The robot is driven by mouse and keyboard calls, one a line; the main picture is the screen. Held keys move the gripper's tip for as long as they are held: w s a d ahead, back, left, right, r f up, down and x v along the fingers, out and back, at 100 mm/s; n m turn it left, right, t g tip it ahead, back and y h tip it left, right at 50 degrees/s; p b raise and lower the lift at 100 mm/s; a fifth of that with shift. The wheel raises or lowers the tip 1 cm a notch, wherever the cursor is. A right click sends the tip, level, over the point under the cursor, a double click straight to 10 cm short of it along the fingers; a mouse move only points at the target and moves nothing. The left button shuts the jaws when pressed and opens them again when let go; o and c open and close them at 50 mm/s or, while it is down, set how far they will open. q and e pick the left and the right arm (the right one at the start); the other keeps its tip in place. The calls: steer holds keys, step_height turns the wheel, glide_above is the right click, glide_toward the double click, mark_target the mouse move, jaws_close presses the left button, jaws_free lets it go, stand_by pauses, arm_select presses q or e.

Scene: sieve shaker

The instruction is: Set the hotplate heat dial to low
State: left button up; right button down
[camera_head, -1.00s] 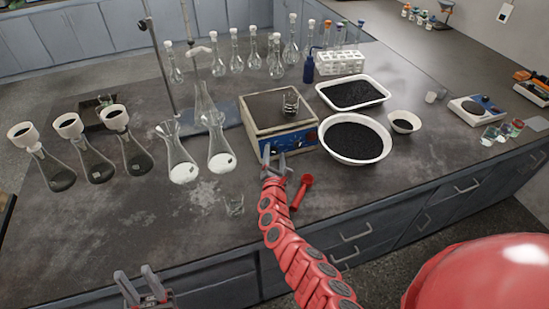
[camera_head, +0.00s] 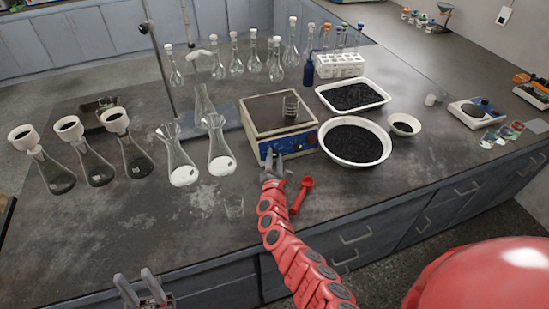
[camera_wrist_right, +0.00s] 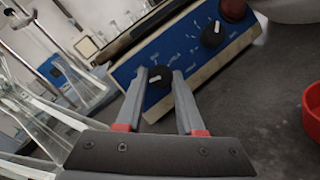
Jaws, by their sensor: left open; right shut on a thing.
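The hotplate (camera_head: 253,121) stands at the middle of the bench, with a blue front panel (camera_head: 296,144) facing me. In the right wrist view, the panel (camera_wrist_right: 185,45) carries a black dial (camera_wrist_right: 160,76) with a white pointer mark, a second black dial (camera_wrist_right: 213,36) and a dark red round knob (camera_wrist_right: 233,10). My right gripper (camera_head: 273,157) is at the left part of the panel. Its fingers (camera_wrist_right: 161,80) are shut on the first dial, one on each side. Which dial sets heat is unreadable. My left gripper (camera_head: 138,284) is open and empty at the bench's front edge.
A small beaker (camera_head: 290,106) stands on the hotplate. A red scoop (camera_head: 302,194) lies just right of my right gripper. Flasks (camera_head: 221,160) stand left of the hotplate; a bowl of black grains (camera_head: 354,142) stands right.

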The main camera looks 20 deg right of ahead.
steer(key=shift+r, duration=0.1)
steer(key=m, duration=0.1)
steer(key=m+g+h+p, duration=0.1)
steer(key=shift+r+m, duration=0.2)
steer(key=shift+m, duration=0.1)
steer(key=m+g+p, duration=0.2)
steer(key=m, duration=0.1)
steer(key=shift+w+a+r+m, duration=0.1)
steer(key=shift+m, duration=0.2)
steer(key=shift+m+g+p, duration=1)
steer(key=shift+m+p, duration=0.25)
steer(key=shift+m, duration=0.65)
steer(key=c, duration=0.5)
jaws_free()
